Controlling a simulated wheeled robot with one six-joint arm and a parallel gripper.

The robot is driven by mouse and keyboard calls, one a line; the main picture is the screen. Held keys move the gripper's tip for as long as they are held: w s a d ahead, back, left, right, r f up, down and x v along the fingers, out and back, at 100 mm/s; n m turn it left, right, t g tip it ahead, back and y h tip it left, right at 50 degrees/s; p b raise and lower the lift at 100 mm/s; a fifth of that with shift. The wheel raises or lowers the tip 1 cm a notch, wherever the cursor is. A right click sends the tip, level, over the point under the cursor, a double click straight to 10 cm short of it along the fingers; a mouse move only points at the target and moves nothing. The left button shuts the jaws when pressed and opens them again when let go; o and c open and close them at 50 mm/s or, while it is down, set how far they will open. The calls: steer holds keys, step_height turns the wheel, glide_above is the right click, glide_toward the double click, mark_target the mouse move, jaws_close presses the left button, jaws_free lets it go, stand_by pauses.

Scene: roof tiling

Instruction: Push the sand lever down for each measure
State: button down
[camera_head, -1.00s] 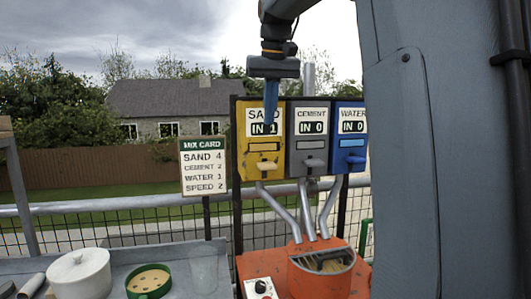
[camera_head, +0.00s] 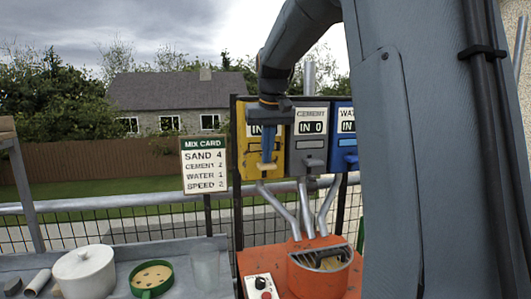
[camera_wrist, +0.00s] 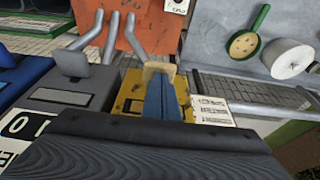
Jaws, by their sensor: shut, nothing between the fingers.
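The yellow sand box (camera_head: 243,150) hangs on the rail with its label and counter mostly covered by my arm; only "IN" shows. Its sand lever (camera_head: 266,167) sticks out at the bottom front, and it shows pale tan in the wrist view (camera_wrist: 158,68). My gripper (camera_head: 267,160) is shut and empty, blue fingers pointing down, with its tips at the lever. In the wrist view the fingertips (camera_wrist: 160,82) overlap the lever; I cannot tell whether they touch. The mix card (camera_head: 204,165) reads sand 4, cement 2, water 1, speed 2.
The grey cement box (camera_head: 311,145), reading "IN 0", and the blue water box (camera_head: 344,141) stand close on the right. Pipes lead down to the orange mixer (camera_head: 320,275). A white pot (camera_head: 85,275) and green pan (camera_head: 151,279) sit on the left bench.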

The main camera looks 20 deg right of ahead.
steer(key=shift+f, duration=0.15)
step_height(320, 180, down, 3)
steer(key=shift+f+b, duration=0.2)
steer(key=shift+b, duration=0.55)
steer(key=shift+s+f, duration=0.1)
step_height(320, 180, up, 5)
steer(key=p, duration=0.4)
steer(key=shift+f, duration=0.1)
steer(key=b+v, duration=0.2)
steer(key=v, duration=0.7)
steer(key=shift+r, duration=0.4)
steer(key=shift+f, duration=0.1)
